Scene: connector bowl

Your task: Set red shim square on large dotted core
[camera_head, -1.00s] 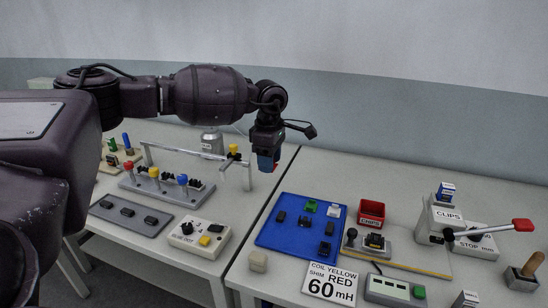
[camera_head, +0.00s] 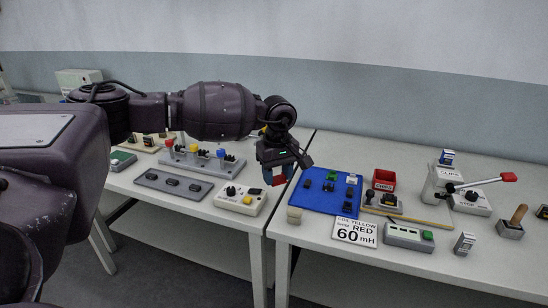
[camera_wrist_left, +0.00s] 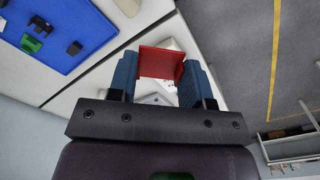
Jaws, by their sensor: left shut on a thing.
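My left gripper (camera_head: 276,178) is shut on the red shim (camera_wrist_left: 158,62), a red angled piece between the blue fingertips in the left wrist view. A fixture with a dark core-like block (camera_head: 388,202) stands right of the tray, apart from the gripper. Small dark blocks (camera_head: 328,187) lie on the blue tray (camera_head: 310,203). Dots are too small to make out, so I cannot tell which is the large dotted core. My right gripper is out of view.
A meter box (camera_head: 408,237) stands in front.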

